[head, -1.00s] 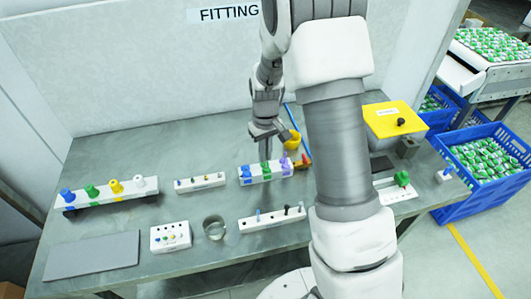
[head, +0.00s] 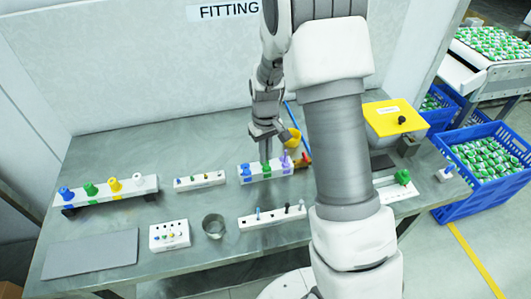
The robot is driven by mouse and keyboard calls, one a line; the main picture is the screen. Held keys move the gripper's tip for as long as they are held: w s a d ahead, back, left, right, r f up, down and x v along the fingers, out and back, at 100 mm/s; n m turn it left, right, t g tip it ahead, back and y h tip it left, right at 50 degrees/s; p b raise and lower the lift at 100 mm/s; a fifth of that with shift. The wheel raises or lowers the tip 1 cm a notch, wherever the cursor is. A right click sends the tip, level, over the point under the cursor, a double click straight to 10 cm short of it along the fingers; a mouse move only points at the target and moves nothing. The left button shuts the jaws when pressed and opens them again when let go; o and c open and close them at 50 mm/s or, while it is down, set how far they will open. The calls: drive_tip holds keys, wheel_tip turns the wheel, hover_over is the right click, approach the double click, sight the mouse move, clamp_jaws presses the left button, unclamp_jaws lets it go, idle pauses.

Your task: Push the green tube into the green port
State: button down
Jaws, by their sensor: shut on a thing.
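My gripper (head: 265,143) points down over a white block (head: 282,173) with blue, green and purple marked places at the middle of the table. It is shut on what looks like the green tube (head: 265,161), over the block's green place between the blue and purple ones. The fingertips are small and partly hidden, so the grip is hard to make out. I cannot tell how deep the tube sits. At the left, a long white rack (head: 148,183) carries blue, green (head: 90,189), yellow and white fittings.
A yellow piece (head: 293,138) and a blue rod stand just right of my gripper. Small peg blocks (head: 200,181), a round cup (head: 213,224) and a grey mat (head: 92,250) lie around. A yellow-topped box (head: 385,122) stands at the right. Bare table shows at front centre.

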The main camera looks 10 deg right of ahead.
drive_tip(key=shift+f+b, duration=0.6)
drive_tip(key=shift+f, duration=0.35)
drive_tip(key=c, duration=0.9)
unclamp_jaws()
wheel_tip(320, 180, up, 18)
drive_tip(key=shift+f+p, duration=0.25)
drive_tip(key=shift+p, duration=0.2)
